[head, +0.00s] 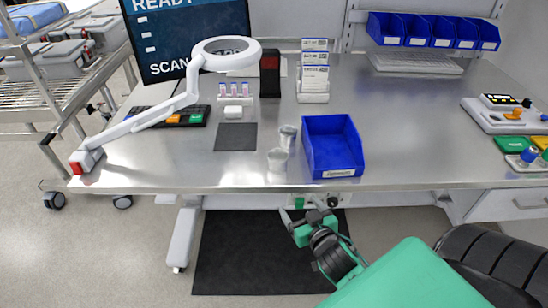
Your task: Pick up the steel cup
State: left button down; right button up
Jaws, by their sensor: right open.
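Two small cup-like vessels stand close together near the front middle of the steel table. The rear one (288,137) is grey and metallic and looks like the steel cup. The front one (277,160) is paler, and its material is hard to tell. My right gripper (306,211) is open and empty, below and in front of the table's front edge, apart from both vessels. My left gripper is out of view.
A blue bin (333,171) stands just right of the vessels, near the front edge. A dark square mat (236,137) lies to their left. A white magnifier lamp (226,60) arches over the left side. The table (420,140) is clear right of the bin.

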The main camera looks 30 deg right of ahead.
jog(key=t, duration=0.2)
send_near(282, 162)
jog(key=w, duration=0.2)
jog(key=w+d+p, duration=0.1)
jog(key=w, duration=0.1)
jog(key=w+d, duration=0.1)
jog(key=w, duration=0.1)
jog(key=shift+w+f+p, duration=0.15)
jog(key=shift+w+p, duration=0.1)
jog(key=shift+p, duration=0.15)
jog(key=shift+w+d+f, duration=0.1)
jog(key=shift+w, duration=0.45)
jog(key=shift+w+p, duration=0.35)
jog(key=shift+w, duration=0.15)
jog(key=w+p, duration=0.1)
jog(key=w, duration=0.2)
jog(key=shift+w, duration=0.65)
jog(key=shift+c, duration=0.9)
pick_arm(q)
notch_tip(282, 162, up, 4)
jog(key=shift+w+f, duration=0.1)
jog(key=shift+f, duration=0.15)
pick_arm(e)
jog(key=c, duration=1)
